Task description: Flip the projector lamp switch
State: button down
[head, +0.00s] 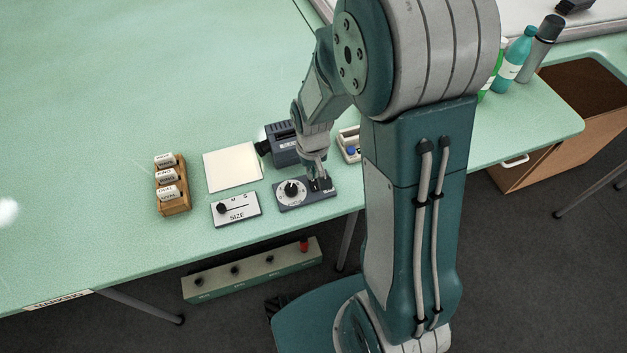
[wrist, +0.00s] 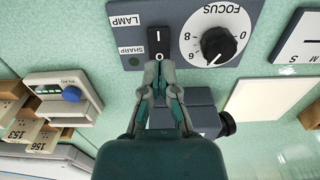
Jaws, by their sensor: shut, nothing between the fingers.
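The lamp switch (wrist: 158,42) is a black rocker marked I and O, beside the LAMP label on a blue-grey control panel (wrist: 187,71). The panel shows in the head view (head: 307,203) near the table's front edge. My gripper (wrist: 160,72) is shut and empty, its fingertips at the O end of the switch and covering part of it. I cannot tell whether they touch it. In the head view my gripper (head: 318,182) points down over the panel's right part, hiding the switch. The dark projector (head: 285,150) stands behind the panel.
A black focus dial (wrist: 218,44) is close beside the switch. A SIZE slider box (head: 236,210), a white sheet (head: 232,167) and a wooden stamp rack (head: 173,195) lie to the left. A white device with a blue knob (head: 350,149) is right of the projector.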

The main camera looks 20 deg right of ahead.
aim_at(313, 181)
jog(key=shift+f, duration=1)
dwell(0.5)
jog(key=shift+r, duration=3.55)
jog(key=shift+r, duration=0.25)
jog(key=s+r+t, duration=0.5)
jog(key=s+r, duration=0.9)
jog(key=r, duration=0.4)
jog(key=shift+r+t, duration=0.3)
